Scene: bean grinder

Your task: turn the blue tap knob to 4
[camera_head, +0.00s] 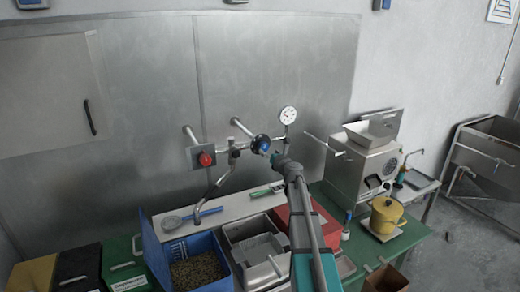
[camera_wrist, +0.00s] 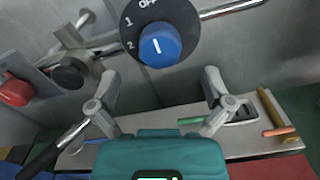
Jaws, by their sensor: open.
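The blue tap knob (camera_wrist: 160,47) sits on a round black dial (camera_wrist: 185,18) at the top of the wrist view. The dial shows OFF, 1 and 2; I see no 4. The knob's short white mark stands nearly upright, roughly toward OFF. In the head view the blue knob (camera_head: 261,144) is on the wall pipe. My gripper (camera_wrist: 160,76) is open and empty, its fingers spread below and to either side of the knob. In the head view my gripper (camera_head: 277,159) is close to the knob at its lower right. I cannot tell if it touches.
A red knob (camera_head: 205,159) is left of the blue one, and a gauge (camera_head: 288,115) is right of it. A grinder (camera_head: 362,163) stands right.

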